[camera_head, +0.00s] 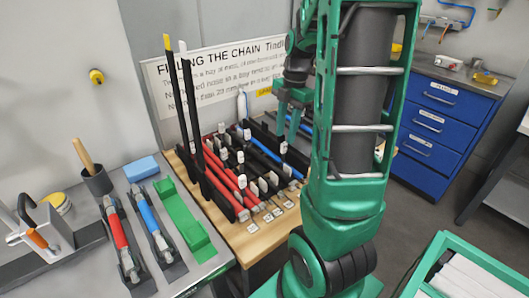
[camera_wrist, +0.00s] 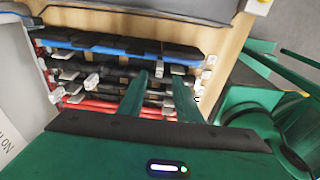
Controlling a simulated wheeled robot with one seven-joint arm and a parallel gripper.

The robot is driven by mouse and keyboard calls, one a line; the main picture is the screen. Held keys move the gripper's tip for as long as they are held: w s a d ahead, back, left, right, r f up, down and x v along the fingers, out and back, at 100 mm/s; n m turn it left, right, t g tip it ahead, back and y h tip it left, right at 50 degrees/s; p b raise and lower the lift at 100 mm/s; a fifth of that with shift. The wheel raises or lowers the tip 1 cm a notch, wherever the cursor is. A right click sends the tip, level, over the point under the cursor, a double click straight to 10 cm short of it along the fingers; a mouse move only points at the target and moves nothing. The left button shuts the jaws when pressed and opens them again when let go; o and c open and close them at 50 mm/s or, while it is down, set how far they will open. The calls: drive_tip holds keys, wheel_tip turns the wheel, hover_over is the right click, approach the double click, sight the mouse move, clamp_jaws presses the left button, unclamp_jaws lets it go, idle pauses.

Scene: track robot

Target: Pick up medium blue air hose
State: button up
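Blue hoses (camera_wrist: 120,45) lie along the far side of the rack at the top of the wrist view; I cannot tell which one is the medium. In the head view a blue hose (camera_head: 291,170) shows at the rack's right side, partly behind my arm. My gripper (camera_head: 286,138) is above the rack, pointing down. In the wrist view its two green fingers (camera_wrist: 160,85) are spread apart, with nothing clearly held between them. They are over the black hoses, and their tips reach toward the blue ones. The exact height of the tips is unclear.
Black hoses (camera_wrist: 115,78) and red hoses (camera_head: 222,178) with pale end fittings fill the rest of the rack on the wooden table (camera_head: 245,240). Tall black strips (camera_head: 187,95) stand at its left. A grey bench (camera_head: 205,265) with tools is at left, blue drawers (camera_head: 428,128) at right.

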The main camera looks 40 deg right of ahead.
sight(284, 143)
drive_tip(key=shift+w+a+f, duration=0.1)
drive_tip(key=shift+w+f, duration=0.05)
drive_tip(key=shift+f, duration=2.6)
clamp_jaws()
